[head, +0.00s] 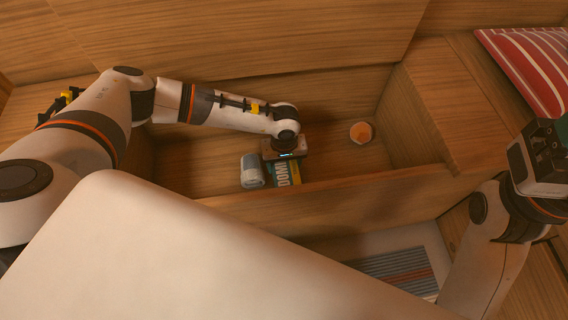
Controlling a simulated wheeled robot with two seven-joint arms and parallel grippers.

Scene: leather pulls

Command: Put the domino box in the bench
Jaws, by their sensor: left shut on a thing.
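The domino box (287,174), dark with yellow and white lettering, is inside the open wooden bench (330,187), low in its compartment. My left gripper (284,158) reaches down into the bench from above and is shut on the domino box. Its fingers are mostly hidden by the wrist. The lower part of the box is hidden behind the bench's front wall, so I cannot tell whether it touches the floor. My right arm is at the right edge, with its wrist (540,160) raised outside the bench; its fingertips are not visible.
A round orange-and-white object (361,132) is in the bench's right part, with free floor between. A red striped cushion (525,65) lies at upper right. A striped mat (400,270) is on the floor.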

